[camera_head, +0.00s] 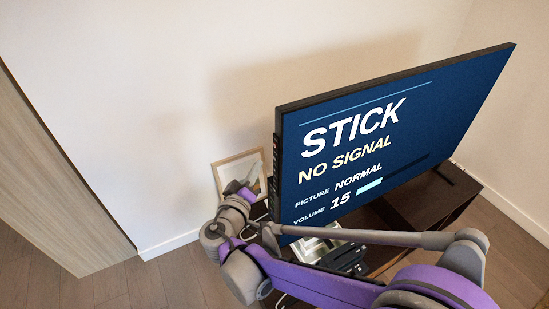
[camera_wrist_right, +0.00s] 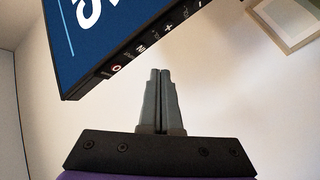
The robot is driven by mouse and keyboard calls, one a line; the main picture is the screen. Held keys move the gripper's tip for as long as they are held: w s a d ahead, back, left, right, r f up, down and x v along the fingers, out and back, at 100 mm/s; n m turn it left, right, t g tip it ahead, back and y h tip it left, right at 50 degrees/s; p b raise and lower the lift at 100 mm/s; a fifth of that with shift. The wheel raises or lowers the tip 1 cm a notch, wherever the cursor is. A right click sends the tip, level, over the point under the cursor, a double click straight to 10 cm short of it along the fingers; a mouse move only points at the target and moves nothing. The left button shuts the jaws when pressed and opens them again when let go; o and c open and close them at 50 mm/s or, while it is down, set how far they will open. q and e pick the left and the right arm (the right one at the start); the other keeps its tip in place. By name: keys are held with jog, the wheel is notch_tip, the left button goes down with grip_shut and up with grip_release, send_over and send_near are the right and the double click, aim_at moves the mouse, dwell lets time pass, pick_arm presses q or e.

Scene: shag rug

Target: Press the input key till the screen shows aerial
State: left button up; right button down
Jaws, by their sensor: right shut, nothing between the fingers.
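The TV screen (camera_head: 400,130) reads STICK, NO SIGNAL, PICTURE NORMAL and VOLUME 15 on dark blue. A column of keys (camera_head: 277,160) runs along the TV's left side edge. My left gripper is not in view.
The TV stands on a dark brown cabinet (camera_head: 425,200). A framed picture (camera_head: 238,168) leans by the wall behind my right wrist. Another frame lies below the screen, partly hidden by my arm. A wooden panel (camera_head: 50,170) stands at the left, with open floor before it.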

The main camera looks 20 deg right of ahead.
jog(key=shift+s+a, duration=0.15)
jog(key=shift+a, duration=0.6)
jog(key=shift+s+a, duration=0.15)
jog(key=shift+a, duration=0.55)
dwell(1.5)
